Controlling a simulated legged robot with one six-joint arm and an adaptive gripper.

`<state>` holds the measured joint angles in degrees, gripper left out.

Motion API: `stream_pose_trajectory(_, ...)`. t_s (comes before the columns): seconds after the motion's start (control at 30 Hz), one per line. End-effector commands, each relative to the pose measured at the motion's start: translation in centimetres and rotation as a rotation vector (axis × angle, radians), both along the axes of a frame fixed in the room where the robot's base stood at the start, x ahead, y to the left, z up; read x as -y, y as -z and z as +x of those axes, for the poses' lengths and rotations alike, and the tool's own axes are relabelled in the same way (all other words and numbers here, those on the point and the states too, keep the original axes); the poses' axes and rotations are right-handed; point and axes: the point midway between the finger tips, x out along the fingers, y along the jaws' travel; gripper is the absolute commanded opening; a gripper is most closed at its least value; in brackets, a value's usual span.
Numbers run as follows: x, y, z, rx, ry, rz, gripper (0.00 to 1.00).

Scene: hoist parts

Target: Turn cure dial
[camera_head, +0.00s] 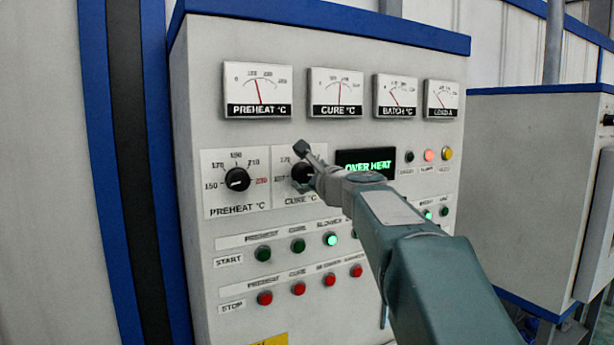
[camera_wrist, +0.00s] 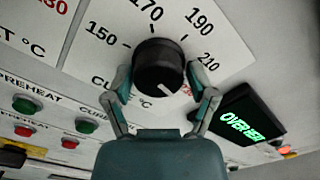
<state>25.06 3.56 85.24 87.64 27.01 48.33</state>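The cure dial is a round black knob on a white scale plate; in the wrist view the dial (camera_wrist: 158,66) sits between my two fingers. The scale around it reads 150, 170, 190 and 210. A white mark on the knob points toward the lower right in that view. My gripper (camera_wrist: 160,82) is open, one finger on each side of the knob and close to it; I cannot tell whether either finger touches. In the head view my gripper (camera_head: 305,165) covers part of the cure dial (camera_head: 300,174), with one fingertip above it.
The preheat dial (camera_head: 237,179) is just left. A lit OVER HEAT display (camera_head: 365,164) is close on the right. Green start buttons (camera_head: 298,245) and red stop buttons (camera_head: 298,289) line the panel below. The cure gauge (camera_head: 336,92) is above.

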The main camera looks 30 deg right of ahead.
Motion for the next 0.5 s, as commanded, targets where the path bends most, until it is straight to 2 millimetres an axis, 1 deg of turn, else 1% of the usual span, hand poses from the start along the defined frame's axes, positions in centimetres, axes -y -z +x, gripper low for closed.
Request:
stream_pose_trajectory(0.03,-0.06,-0.02,-0.01,0.000,0.000,0.000,0.26)
stream_pose_trajectory(0.07,-0.06,-0.02,-0.01,0.001,-0.001,0.000,0.13)
stream_pose_trajectory(0.1,-0.04,-0.03,-0.01,0.001,-0.001,0.000,0.10)
stream_pose_trajectory(0.37,-0.13,-0.11,0.01,0.002,-0.004,-0.007,0.11)
stream_pose_trajectory(0.5,-0.15,-0.14,0.01,0.004,-0.004,-0.038,0.11)
